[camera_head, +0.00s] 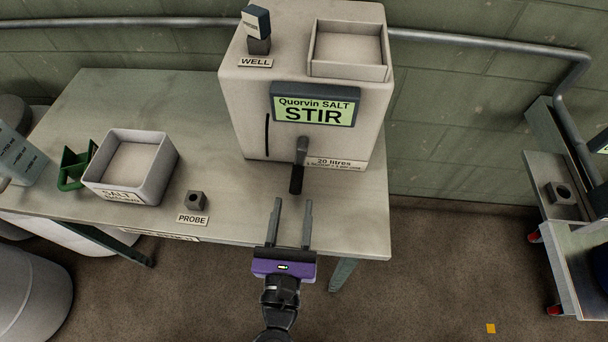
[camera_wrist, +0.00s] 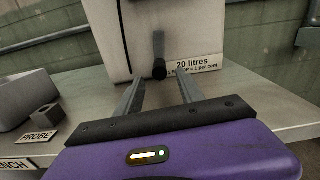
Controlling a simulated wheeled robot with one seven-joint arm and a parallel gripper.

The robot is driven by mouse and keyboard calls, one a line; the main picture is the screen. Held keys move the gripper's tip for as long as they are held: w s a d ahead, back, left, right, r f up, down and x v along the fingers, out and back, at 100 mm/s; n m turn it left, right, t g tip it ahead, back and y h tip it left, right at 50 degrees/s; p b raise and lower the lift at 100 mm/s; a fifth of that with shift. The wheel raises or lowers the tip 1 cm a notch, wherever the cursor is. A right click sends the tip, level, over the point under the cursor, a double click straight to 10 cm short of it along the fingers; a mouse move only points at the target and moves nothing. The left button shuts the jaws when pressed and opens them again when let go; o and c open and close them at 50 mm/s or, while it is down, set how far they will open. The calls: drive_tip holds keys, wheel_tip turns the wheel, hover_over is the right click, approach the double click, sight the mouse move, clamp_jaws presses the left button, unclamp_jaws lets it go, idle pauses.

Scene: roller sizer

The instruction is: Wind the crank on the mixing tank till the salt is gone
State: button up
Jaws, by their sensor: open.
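The mixing tank (camera_head: 245,105) is a pale box at the back of the bench. Its screen (camera_head: 315,104) reads "Quorvin SALT STIR". The crank (camera_head: 302,152) is on its front face, a grey arm hanging down with a dark handle (camera_head: 296,180) at the lower end. In the wrist view the dark handle (camera_wrist: 159,70) faces me, just beyond the fingertips. My gripper (camera_head: 290,205) is open and empty, in front of the crank and apart from it; its two fingers also show in the wrist view (camera_wrist: 158,92). The inside of the tank is hidden.
A salt bin (camera_head: 165,163) with a green scoop (camera_head: 73,168) beside it stands on the left of the bench (camera_head: 100,98). A small probe holder (camera_head: 196,201) sits near the front edge. An open tray (camera_head: 349,70) and a probe (camera_head: 257,25) are on the tank's top. A cart (camera_head: 560,205) stands right.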

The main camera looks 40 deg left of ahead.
sight(297, 179)
drive_tip(key=x, duration=0.7)
drive_tip(key=shift+w+a, duration=0.2)
drive_tip(key=shift+w, duration=0.05)
clamp_jaws()
